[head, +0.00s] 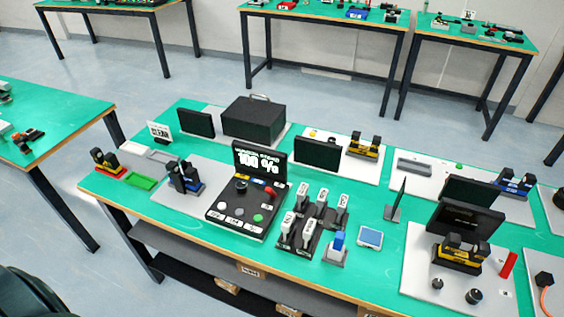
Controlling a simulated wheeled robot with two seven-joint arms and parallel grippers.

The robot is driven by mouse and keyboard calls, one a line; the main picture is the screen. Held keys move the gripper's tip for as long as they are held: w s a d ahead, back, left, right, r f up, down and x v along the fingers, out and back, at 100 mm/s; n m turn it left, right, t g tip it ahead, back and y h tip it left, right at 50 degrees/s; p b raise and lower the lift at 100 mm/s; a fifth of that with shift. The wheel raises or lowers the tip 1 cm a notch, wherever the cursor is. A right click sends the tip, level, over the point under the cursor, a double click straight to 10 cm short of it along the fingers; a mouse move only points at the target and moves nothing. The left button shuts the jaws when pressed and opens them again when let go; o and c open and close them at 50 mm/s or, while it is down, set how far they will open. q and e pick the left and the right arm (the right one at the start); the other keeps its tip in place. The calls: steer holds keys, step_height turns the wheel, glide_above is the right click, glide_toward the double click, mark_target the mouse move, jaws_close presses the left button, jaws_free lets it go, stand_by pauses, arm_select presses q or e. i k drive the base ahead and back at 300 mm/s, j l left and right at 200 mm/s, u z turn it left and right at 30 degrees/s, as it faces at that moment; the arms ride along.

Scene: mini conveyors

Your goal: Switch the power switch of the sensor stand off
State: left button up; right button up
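Neither of my grippers is in view. I cannot tell for certain which item is the sensor stand, and no power switch is clear enough to read its position. A black upright device with a blue part (186,179) stands on a grey plate left of the control box. A black and yellow device (457,253) stands on a white plate at the right, beside dark knobs (474,296). A small grey base carries an upright blue part (338,241) near the front middle.
A control box (238,211) with a lit display (262,162) and coloured buttons stands mid-table. Several white-handled levers (311,228) stand right of it. A black box (254,119) and dark panels (318,152) stand behind.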

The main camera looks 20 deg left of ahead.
mark_target(270, 192)
steer(key=k+j+u, duration=0.5)
steer(key=i+j, duration=0.3)
steer(key=i, duration=0.15)
steer(key=i+j, duration=0.35)
steer(key=i, duration=0.15)
